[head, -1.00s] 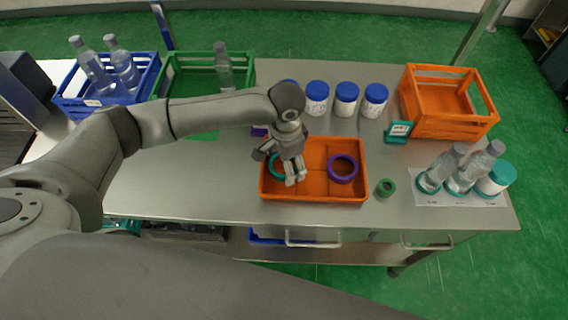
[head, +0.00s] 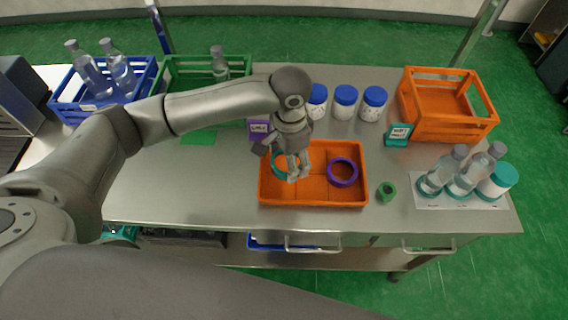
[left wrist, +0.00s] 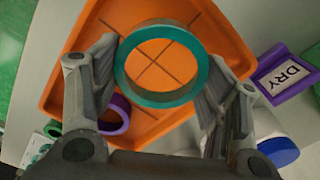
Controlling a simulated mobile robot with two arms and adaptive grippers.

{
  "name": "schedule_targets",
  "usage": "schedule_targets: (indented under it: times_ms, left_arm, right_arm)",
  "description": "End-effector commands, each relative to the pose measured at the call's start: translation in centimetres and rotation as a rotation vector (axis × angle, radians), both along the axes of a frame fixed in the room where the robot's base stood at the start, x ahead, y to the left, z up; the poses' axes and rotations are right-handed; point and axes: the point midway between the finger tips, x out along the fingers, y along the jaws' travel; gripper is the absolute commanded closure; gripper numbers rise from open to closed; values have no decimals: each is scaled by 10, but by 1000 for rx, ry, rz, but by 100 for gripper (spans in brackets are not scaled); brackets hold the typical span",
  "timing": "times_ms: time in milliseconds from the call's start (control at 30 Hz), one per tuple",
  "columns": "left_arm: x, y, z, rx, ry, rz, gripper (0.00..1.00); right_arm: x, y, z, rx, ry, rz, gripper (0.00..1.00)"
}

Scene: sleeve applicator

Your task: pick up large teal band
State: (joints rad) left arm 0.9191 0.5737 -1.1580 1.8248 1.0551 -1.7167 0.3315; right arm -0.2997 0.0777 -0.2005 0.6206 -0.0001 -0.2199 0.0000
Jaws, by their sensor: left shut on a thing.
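The large teal band (left wrist: 160,99) is a wide ring between the two fingers of my left gripper (left wrist: 163,60), with a finger against each side. In the head view the teal band (head: 277,165) shows partly, behind my left gripper (head: 298,177), over the left half of the orange tray (head: 315,203). My left gripper is shut on it, pointing down. I cannot tell how far it is above the tray floor. A purple band (head: 342,172) lies in the tray's right half and also shows in the left wrist view (left wrist: 122,115). My right gripper is not in view.
A small green band (head: 387,192) lies right of the tray. Several blue-lidded jars (head: 345,103) and an orange crate (head: 449,132) stand behind. Bottles on a white mat (head: 425,201) are at right. A purple "DRY" sign (left wrist: 287,74) stands near the tray.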

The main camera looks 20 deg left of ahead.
Motion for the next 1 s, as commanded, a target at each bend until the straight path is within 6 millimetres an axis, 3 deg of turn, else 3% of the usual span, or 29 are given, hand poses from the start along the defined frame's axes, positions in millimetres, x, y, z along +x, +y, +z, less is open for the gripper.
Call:
schedule_targets:
  times_ms: [167,300,500,700,1000]
  left_arm:
    - [-13,-36,43,-6,-7,-9,38]
    - [-28,-70,59,-4,-3,-9,38]
    - [-41,-101,75,-1,-3,-5,38]
    - [-47,-114,82,0,-1,0,38]
    - [-47,-116,83,1,-1,0,38]
  right_arm:
    - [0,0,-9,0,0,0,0]
    - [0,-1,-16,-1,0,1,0]
    - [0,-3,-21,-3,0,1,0]
    - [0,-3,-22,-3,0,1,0]
    - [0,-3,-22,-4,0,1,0]
